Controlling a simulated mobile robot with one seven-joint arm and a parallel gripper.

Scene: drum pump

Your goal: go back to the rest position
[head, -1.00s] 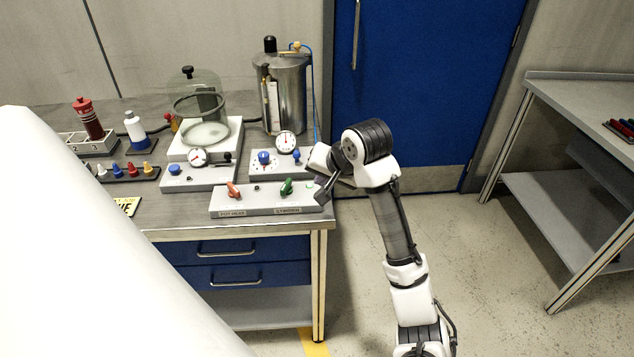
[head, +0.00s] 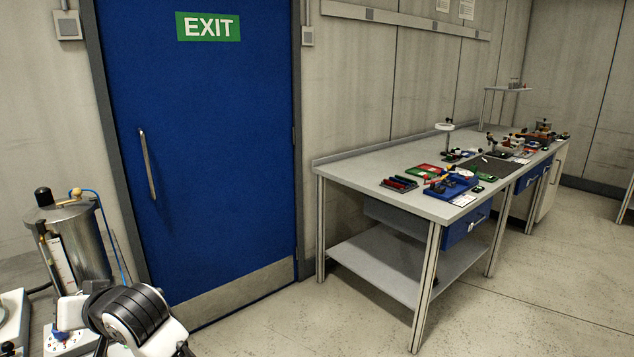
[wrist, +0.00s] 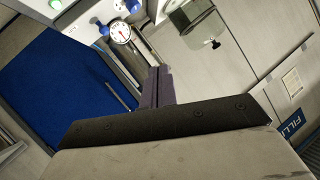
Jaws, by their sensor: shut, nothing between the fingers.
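My gripper (wrist: 158,78) shows in the wrist view with its dark fingers together and nothing between them. It is tilted in the picture, and the fingers appear clear of the things behind them. In the head view my wrist joint is at the lower left, in front of the bench devices; the fingertips are not clearly seen there. A steel drum (head: 80,240) with a black-topped lid stands behind my arm. The wrist view also shows a white round gauge (wrist: 121,32), a blue knob (wrist: 132,5) and a glass vessel (wrist: 200,27).
A blue door (head: 210,150) with a green EXIT sign (head: 208,27) is beyond my arm. A grey workbench (head: 370,168) carrying trays and small parts, including a blue tray (head: 451,187), stands to the right. The floor (head: 300,320) between is clear.

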